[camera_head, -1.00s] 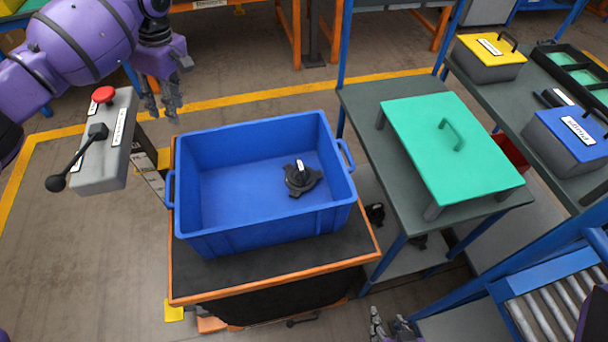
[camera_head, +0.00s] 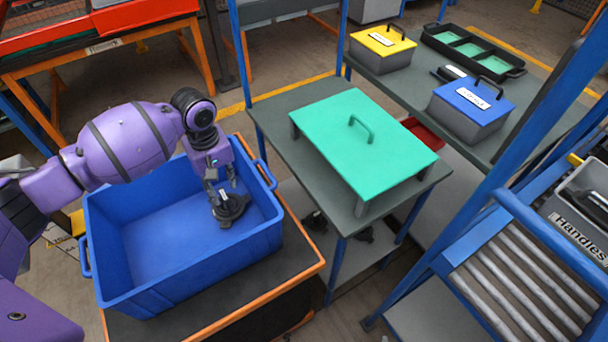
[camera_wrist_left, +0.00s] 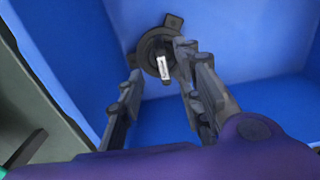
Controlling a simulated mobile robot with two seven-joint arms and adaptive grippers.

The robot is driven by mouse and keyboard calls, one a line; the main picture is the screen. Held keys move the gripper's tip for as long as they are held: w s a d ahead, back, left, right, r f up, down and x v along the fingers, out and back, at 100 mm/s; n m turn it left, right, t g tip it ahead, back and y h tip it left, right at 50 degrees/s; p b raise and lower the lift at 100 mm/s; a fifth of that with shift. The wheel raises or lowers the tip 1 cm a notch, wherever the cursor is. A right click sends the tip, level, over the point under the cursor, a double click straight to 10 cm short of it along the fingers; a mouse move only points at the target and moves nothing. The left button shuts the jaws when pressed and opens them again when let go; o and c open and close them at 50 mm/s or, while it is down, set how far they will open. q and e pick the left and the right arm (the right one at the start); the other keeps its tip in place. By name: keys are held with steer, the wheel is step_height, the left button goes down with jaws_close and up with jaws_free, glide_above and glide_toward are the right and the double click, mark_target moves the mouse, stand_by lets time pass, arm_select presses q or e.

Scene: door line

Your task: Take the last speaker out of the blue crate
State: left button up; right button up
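The blue crate (camera_head: 205,265) stands on the orange-edged black cart top. The speaker (camera_head: 231,210), a dark round part with lobes and a pale label, lies on the crate floor toward the right. It also shows in the left wrist view (camera_wrist_left: 158,50), ahead of my fingers. My left gripper (camera_head: 221,186) reaches down into the crate just above the speaker. In the left wrist view its fingers (camera_wrist_left: 157,58) are apart, with the speaker's pale label between the tips. Contact cannot be told. My right gripper is out of view.
Right of the crate stands a grey table (camera_head: 270,112) with a green lidded stand (camera_head: 365,150). Yellow-lidded (camera_head: 383,45) and blue-lidded (camera_head: 472,108) boxes and a black tray (camera_head: 472,50) are farther right. A roller conveyor (camera_head: 520,285) is at the lower right.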

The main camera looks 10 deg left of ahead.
mark_target(223, 195)
arm_select(q)
steer(key=f, duration=0.6)
steer(key=shift+w+a+f+b, duration=0.2)
steer(key=shift+a+f+b, duration=0.15)
steer(key=shift+f, duration=0.05)
jaws_close()
